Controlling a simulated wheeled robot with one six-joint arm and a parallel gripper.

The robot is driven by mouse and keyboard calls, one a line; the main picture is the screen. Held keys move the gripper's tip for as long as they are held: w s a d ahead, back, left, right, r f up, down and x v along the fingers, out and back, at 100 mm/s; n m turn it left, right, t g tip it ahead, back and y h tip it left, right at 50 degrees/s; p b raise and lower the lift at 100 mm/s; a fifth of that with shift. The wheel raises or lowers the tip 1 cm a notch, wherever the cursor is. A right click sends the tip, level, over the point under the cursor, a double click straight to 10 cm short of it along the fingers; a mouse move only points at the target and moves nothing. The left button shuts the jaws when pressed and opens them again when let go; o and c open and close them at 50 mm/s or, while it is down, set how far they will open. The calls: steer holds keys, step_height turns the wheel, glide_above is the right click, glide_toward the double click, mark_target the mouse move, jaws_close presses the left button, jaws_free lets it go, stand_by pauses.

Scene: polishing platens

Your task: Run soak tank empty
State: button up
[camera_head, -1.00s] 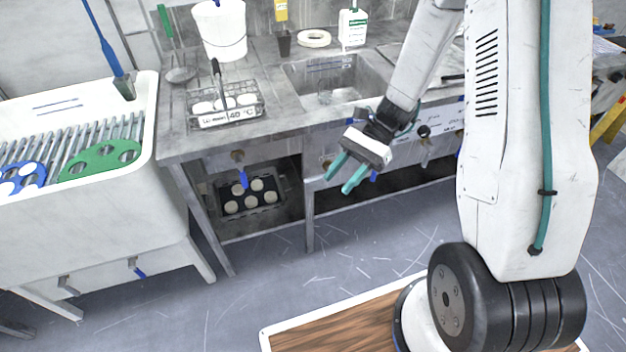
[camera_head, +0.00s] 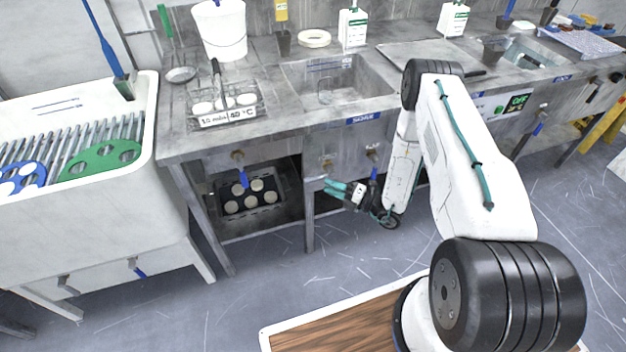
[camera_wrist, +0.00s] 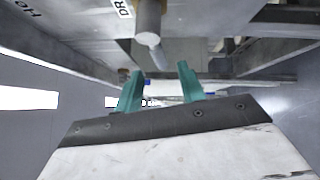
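The soak tank (camera_head: 345,85) is a grey sink basin set in the bench, with a blue label (camera_head: 363,119) on its front. Below it are a tap (camera_head: 328,163) at the left and a tap with a blue lever (camera_head: 374,172) pointing down at the right. My gripper (camera_head: 326,186) is low in front of the bench, teal fingers pointing left, just below the left tap. In the wrist view the fingers are apart and empty (camera_wrist: 160,70). A pipe end (camera_wrist: 148,25) and a grey lever (camera_wrist: 159,57) hang ahead, beside a partly cut-off "DR" label. Contact cannot be told.
A bench leg (camera_head: 309,220) stands left of my gripper. A tray of pale discs (camera_head: 252,195) sits under the bench. A wire rack (camera_head: 226,103) and white bucket (camera_head: 220,30) stand on top. A white trough (camera_head: 150,150) is at the left.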

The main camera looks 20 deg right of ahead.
mark_target(313, 179)
steer(key=x, duration=0.7)
steer(key=shift+a, duration=0.1)
jaws_close()
